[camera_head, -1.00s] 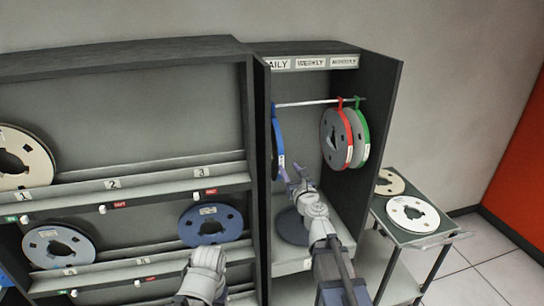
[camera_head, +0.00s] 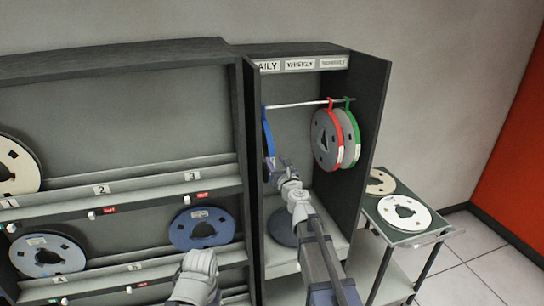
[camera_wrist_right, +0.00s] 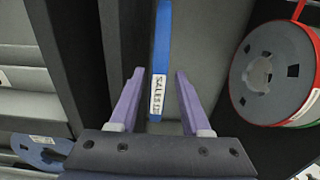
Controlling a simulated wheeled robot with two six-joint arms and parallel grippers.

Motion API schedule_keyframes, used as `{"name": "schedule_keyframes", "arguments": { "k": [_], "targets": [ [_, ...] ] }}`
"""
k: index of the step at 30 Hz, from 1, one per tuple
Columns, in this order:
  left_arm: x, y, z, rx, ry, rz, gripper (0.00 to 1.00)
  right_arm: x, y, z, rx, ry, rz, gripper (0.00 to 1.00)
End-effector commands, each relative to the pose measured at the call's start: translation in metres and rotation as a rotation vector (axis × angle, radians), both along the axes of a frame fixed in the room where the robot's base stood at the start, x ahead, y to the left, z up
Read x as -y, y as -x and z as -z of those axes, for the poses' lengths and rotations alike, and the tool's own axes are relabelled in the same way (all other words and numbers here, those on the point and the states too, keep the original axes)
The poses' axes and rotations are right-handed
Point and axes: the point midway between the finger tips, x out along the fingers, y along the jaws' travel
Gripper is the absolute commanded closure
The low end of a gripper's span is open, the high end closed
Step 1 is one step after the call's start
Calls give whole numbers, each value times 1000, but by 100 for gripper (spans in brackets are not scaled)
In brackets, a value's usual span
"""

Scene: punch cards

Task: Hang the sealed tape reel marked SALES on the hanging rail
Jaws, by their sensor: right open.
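The SALES reel, blue and seen edge-on, hangs upright at the left end of the rail in the head view (camera_head: 268,138). In the right wrist view its blue band (camera_wrist_right: 162,45) carries a white label reading SALES. The hanging rail (camera_head: 297,104) runs across the upper part of the tall cabinet. My right gripper (camera_head: 279,168) is inside the cabinet at the reel's lower edge. In the right wrist view its two purple fingers (camera_wrist_right: 157,100) are apart, with the labelled edge seen between them; contact is not visible.
A red-banded reel (camera_head: 325,140) and a green-banded reel (camera_head: 352,138) hang at the rail's right end. A dark disc (camera_head: 284,228) is on the cabinet floor. Shelves with a blue reel (camera_head: 202,229) stand left. A cart (camera_head: 428,238) with pale reels stands right.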

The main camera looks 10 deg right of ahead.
Motion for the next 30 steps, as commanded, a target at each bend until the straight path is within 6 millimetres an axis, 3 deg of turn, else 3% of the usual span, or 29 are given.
{"name": "schedule_keyframes", "arguments": {
  "k": [12, 25, 30],
  "targets": [
    [0, 0, 0, 0, 0, 0, 36, -1, -49, 0, 0, 0, 0, 52],
    [0, 0, 0, 0, 0, 0, 36, -2, -57, 0, 0, 0, 0, 52],
    [0, 0, 0, 0, 0, 0, 36, -2, -57, 0, 0, 0, 0, 69]
  ]
}}
